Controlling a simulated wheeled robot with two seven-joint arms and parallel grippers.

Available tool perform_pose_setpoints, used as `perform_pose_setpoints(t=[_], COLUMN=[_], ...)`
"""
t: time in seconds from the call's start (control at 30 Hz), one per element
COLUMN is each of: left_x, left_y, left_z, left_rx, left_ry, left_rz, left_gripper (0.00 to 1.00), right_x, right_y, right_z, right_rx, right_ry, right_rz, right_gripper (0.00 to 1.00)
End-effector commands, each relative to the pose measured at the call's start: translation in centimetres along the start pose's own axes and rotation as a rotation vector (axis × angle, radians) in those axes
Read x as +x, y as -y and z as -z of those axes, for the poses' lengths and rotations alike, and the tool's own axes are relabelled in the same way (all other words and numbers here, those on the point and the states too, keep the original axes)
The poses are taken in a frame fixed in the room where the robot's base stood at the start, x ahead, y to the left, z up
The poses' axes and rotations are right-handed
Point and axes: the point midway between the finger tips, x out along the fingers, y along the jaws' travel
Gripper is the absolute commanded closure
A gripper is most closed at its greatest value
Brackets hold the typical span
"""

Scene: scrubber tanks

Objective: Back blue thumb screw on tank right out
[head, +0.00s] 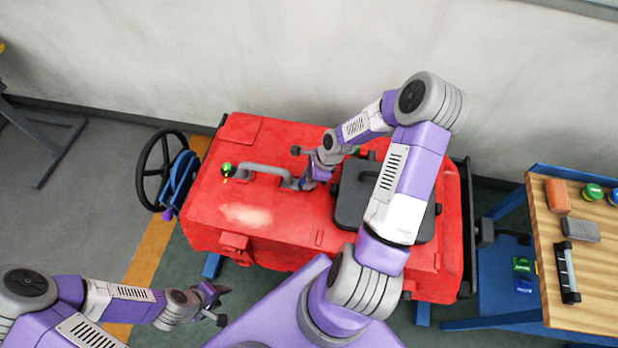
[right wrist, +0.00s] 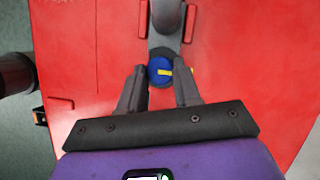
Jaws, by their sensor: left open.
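The blue thumb screw (right wrist: 160,70) with a yellow mark shows in the right wrist view, at the end of a grey curved handle (right wrist: 167,15) on the red tank (right wrist: 240,60). My right gripper (right wrist: 160,74) has one finger on each side of the screw. I cannot tell whether the fingers touch it. In the head view my right gripper (head: 308,184) is low over the tank top (head: 285,225), at the right end of the grey handle (head: 262,168), and hides the blue screw. My left gripper (head: 221,303) is open and empty, in front of the tank's left end.
A green-topped knob (head: 227,169) stands at the handle's left end. A dark lid (head: 362,205) lies right of my right gripper. A black handwheel (head: 155,170) is left of the tank. A wooden-topped workbench (head: 590,280) with several small items stands at the right.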

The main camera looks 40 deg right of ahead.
Motion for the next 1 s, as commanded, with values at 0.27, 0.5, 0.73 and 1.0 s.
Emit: perform_pose_setpoints(t=[0.27, 0.5, 0.73, 1.0], left_x=[0.0, -0.4, -0.9, -1.0], left_y=[0.0, -0.1, -0.3, -0.4], left_z=[0.0, 0.0, 0.0, 0.0], left_rx=[0.000, 0.000, 0.000, 0.000], left_ry=[0.000, 0.000, 0.000, 0.000], left_rz=[0.000, 0.000, 0.000, 0.000], left_gripper=[0.57, 0.57, 0.57, 0.57], right_x=[0.0, -0.1, -0.1, 0.1], right_y=[0.0, 0.1, 0.3, 0.5], right_z=[0.0, 0.0, 0.0, -0.1], right_rx=[-0.005, -0.071, -0.224, -0.461], right_ry=[-0.001, -0.001, -0.002, -0.002], right_rz=[-0.004, -0.032, -0.095, -0.193], right_gripper=[0.98, 0.98, 0.98, 0.98])
